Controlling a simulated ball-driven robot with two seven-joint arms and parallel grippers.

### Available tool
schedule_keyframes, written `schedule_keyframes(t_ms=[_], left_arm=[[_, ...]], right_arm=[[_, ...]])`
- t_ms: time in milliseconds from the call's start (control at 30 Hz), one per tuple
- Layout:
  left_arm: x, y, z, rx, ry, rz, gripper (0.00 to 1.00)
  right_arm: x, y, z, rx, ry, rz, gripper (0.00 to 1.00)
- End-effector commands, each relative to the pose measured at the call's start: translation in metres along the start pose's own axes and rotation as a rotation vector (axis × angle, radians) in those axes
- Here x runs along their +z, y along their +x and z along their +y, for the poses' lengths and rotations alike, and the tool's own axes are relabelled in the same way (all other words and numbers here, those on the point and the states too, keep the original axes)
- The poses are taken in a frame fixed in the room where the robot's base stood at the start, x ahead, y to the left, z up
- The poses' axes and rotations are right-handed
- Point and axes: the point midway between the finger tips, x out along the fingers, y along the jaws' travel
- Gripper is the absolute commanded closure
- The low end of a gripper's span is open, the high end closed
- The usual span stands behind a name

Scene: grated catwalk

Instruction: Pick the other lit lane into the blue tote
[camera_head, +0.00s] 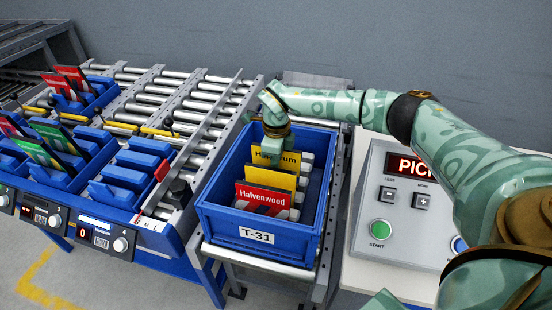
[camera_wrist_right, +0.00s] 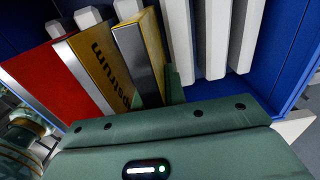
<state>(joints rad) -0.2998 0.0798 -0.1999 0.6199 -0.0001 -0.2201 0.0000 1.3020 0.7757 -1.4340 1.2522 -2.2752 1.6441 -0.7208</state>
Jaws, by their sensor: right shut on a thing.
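The blue tote (camera_head: 268,228), labelled T-31, stands on the conveyor in the middle of the head view. Inside it, a red Halvenwood box (camera_head: 263,197) stands in front, with a yellow box (camera_head: 270,177) behind it. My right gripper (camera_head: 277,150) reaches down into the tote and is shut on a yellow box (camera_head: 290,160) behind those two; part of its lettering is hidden. The right wrist view shows the red box (camera_wrist_right: 45,85) and yellow boxes (camera_wrist_right: 150,50) between pale dividers, close to the gripper. My left gripper is not in view.
Blue lane bins (camera_head: 125,185) stand at left; several red and green boxes (camera_head: 50,145) sit in the farther ones. The nearest lane's display (camera_head: 82,234) is lit and reads 0. A grey control panel (camera_head: 410,205) with a lit PICK sign stands right of the tote.

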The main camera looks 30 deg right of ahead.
Motion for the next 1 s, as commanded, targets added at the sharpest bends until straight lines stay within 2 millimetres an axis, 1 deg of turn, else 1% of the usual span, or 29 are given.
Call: schedule_keyframes(t_ms=[533,1000], left_arm=[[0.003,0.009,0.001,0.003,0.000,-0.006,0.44],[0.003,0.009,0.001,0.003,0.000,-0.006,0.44]], right_arm=[[0.000,0.022,0.000,0.000,0.000,0.000,1.00],[0.000,0.024,0.000,0.000,0.000,-0.001,1.00]])
